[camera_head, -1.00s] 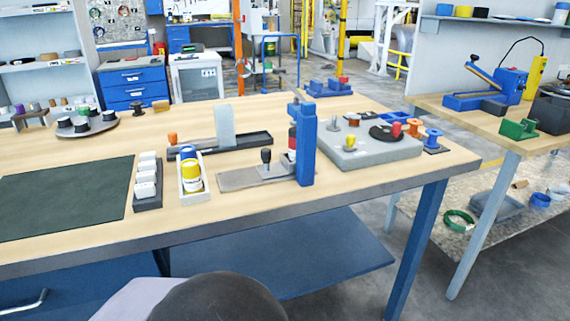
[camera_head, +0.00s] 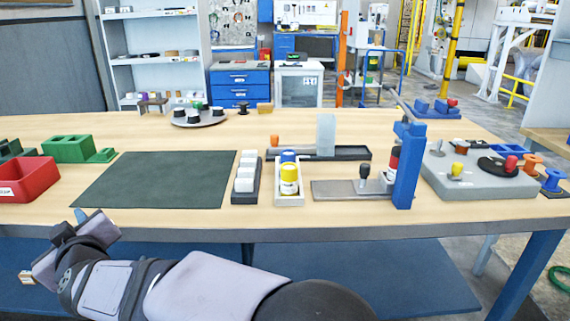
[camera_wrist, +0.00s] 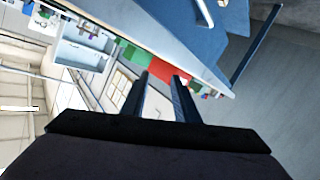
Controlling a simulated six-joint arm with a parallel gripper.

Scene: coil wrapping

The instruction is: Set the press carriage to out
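The blue press (camera_head: 407,170) stands upright near the front edge of the table, right of centre. A flat grey plate (camera_head: 335,190) with a black knob (camera_head: 364,172) lies at its left foot; I take this for the carriage. How far it sits under the press is hard to tell. A red and black cylinder (camera_head: 393,158) is against the column. My gripper (camera_head: 78,232) is at the lower left, in front of the table edge and far from the press. In the wrist view my gripper (camera_wrist: 160,77) has its two fingers apart with nothing between them.
Behind is a dark rail with a grey upright (camera_head: 325,135). A grey turntable unit (camera_head: 470,185) is at right. The dark mat (camera_head: 155,180) is clear.

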